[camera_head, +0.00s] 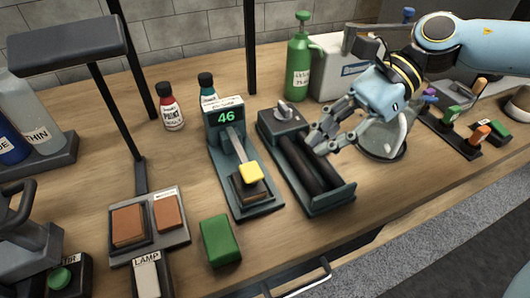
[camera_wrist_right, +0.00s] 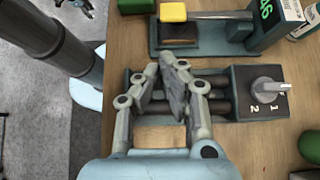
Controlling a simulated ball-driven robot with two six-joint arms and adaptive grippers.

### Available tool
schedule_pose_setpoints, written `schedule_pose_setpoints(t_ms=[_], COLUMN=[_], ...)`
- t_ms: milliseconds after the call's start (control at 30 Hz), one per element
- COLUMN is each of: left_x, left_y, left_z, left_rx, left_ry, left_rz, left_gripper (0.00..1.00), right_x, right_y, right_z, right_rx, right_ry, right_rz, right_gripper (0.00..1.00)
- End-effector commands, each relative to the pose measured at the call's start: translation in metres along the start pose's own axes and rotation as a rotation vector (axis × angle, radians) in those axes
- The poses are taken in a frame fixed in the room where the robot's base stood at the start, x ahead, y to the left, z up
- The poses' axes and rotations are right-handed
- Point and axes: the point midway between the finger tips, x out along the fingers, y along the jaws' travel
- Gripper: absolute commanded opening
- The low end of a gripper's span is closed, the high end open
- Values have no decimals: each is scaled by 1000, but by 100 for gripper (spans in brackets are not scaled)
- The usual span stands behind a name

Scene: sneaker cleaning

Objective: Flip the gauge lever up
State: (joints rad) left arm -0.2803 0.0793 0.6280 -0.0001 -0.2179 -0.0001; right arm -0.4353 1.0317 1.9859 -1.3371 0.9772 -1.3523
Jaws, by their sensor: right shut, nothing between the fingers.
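The gauge (camera_head: 238,185) is a dark teal base with a display reading 46. Its lever (camera_head: 238,148) slopes down from the display to a yellow tip (camera_head: 251,172) over a dark block at the front end. In the right wrist view the yellow tip (camera_wrist_right: 173,12) and grey lever (camera_wrist_right: 220,15) show at the top. My right gripper (camera_head: 318,142) is shut and empty above the roller unit, to the right of the gauge and apart from it. Its fingers (camera_wrist_right: 168,78) also show in the wrist view. My left gripper is not in view.
The roller unit (camera_head: 342,198) has a knob (camera_wrist_right: 267,86) marked with numbers. A green block (camera_head: 220,240), a pad tray (camera_head: 178,240), a lamp post (camera_head: 118,125), paint bottles (camera_head: 170,108) and a green pump bottle (camera_head: 299,62) stand around.

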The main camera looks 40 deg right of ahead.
Motion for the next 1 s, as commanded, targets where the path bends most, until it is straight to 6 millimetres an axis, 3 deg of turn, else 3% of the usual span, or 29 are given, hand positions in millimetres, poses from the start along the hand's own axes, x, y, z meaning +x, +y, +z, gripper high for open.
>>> schedule_pose_setpoints(t_ms=[333, 467, 733, 1000], left_x=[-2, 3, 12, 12], left_y=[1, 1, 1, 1], left_z=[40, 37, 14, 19], left_rx=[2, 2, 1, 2], left_ry=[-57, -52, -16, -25], left_rz=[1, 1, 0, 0], left_gripper=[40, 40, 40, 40], right_x=[2, 12, 53, 88], right_y=[0, 0, -1, -1], right_z=[0, 0, 2, 1], right_rx=[1, 0, 2, 3], right_ry=[-3, -7, -9, -5], right_rz=[-1, -2, -4, -3], right_gripper=[0, 0, 0, 0])
